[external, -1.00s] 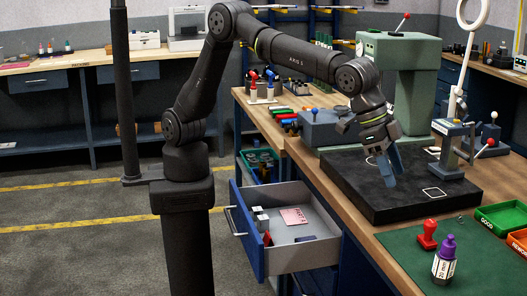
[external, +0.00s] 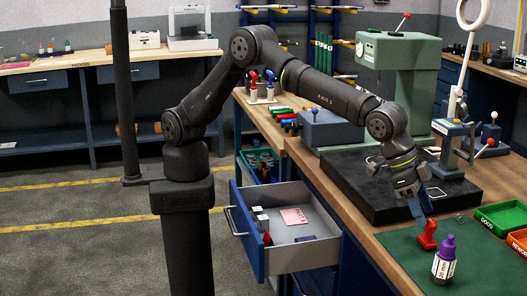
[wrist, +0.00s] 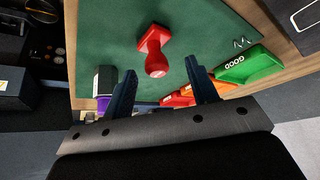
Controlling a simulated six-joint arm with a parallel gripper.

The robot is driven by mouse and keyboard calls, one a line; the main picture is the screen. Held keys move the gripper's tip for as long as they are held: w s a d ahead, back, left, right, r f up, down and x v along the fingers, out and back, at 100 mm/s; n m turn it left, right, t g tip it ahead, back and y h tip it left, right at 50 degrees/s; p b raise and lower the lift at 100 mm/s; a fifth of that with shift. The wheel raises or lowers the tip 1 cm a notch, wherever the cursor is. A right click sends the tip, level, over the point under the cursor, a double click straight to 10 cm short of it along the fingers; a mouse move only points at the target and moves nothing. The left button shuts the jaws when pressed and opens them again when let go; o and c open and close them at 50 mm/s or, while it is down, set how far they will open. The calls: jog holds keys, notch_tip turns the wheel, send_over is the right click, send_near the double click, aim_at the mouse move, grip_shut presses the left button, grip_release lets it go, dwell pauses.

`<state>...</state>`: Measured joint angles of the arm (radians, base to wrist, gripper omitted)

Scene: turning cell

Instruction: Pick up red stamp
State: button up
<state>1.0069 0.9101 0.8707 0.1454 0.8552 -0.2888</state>
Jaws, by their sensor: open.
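The red stamp (external: 428,236) stands on the green mat (external: 400,250) at the bench's front right. In the wrist view the red stamp (wrist: 155,52) shows its square base and rounded handle, ahead of and between the fingertips. My gripper (external: 420,210) is above and just behind the stamp in the external view, pointing down. In the wrist view my gripper (wrist: 160,80) has its two blue fingers spread apart, with nothing between the pads.
A green GOOD bin (external: 503,217) and an orange bin (external: 518,240) are to the right. The black plate (external: 385,195) lies behind. An open drawer (external: 290,243) juts out at left.

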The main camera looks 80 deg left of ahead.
aim_at(429, 234)
jog(key=x, duration=0.4)
jog(key=shift+d+f, duration=0.25)
jog(key=shift+d, duration=0.2)
jog(key=c, duration=1)
